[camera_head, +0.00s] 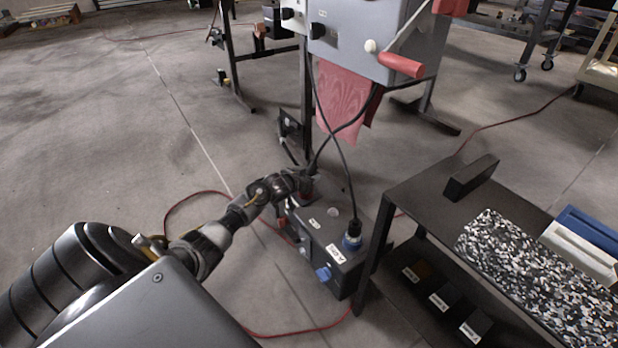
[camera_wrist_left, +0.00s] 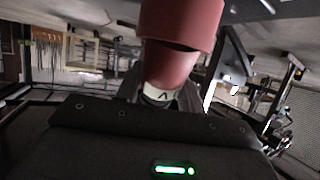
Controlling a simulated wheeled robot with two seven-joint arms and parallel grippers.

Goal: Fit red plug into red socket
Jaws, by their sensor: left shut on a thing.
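My left gripper (camera_head: 305,182) is at the back left end of the grey box (camera_head: 309,224) on the floor, low over its top. It is shut on the red plug, which shows large at the top of the left wrist view (camera_wrist_left: 178,35), with a pale ring marked with a dark letter below it. In the head view the gripper and cables mostly hide the plug. The red socket cannot be made out there, so I cannot tell whether the plug touches it. My right gripper is not in view.
A black cable ends in a blue connector (camera_head: 352,236) on the box; a blue flap (camera_head: 323,273) is on its front. A dark table (camera_head: 425,187) stands close on the right. A grey cabinet (camera_head: 365,45) with a red-handled lever (camera_head: 401,65) is behind. Red cables lie on the floor.

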